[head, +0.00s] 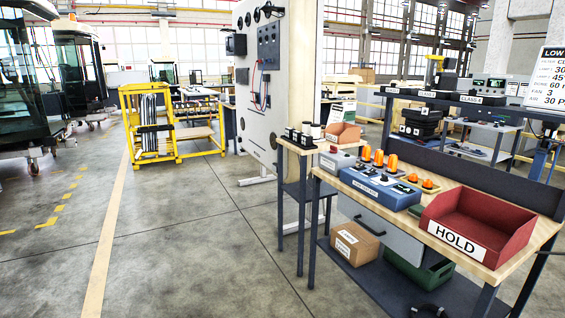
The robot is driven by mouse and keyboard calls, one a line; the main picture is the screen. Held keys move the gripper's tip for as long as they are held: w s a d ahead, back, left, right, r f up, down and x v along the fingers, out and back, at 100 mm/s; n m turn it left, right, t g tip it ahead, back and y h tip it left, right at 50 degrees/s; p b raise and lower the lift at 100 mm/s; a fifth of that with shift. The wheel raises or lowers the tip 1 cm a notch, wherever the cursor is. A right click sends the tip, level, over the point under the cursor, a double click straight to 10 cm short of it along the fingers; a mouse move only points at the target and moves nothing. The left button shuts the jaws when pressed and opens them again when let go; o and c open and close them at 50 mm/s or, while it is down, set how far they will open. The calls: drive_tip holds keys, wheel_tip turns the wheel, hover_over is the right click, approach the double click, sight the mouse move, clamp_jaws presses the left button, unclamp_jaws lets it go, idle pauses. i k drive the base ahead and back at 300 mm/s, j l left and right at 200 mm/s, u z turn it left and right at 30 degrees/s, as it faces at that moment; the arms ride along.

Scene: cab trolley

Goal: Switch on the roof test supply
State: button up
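A blue box with a white front label (381,187) stands on the wooden-topped bench. It has dark controls and a pale panel on top, and looks like the test supply, but its label is too small to read surely. Its switch position cannot be told. A grey box with a red button (337,160) sits to its left. Several orange beacons (379,157) stand behind the blue box, and lower orange lamps are to its right. My gripper cannot be made out in this view.
A red bin marked HOLD (475,226) stands at the bench's right end. A cardboard box (358,243) and a green crate (418,272) are below the bench. A white panel board (255,120) and yellow trolley (160,125) stand behind. The floor at left front is clear.

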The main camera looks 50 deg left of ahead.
sight(334, 149)
drive_tip(key=u, duration=1.3)
drive_tip(key=i+j+u, duration=0.25)
drive_tip(key=i+j, duration=0.15)
drive_tip(key=i, duration=1.25)
drive_tip(key=i+j+u, duration=0.2)
drive_tip(key=i, duration=1.45)
drive_tip(key=k+l, duration=0.05)
drive_tip(key=l, duration=0.05)
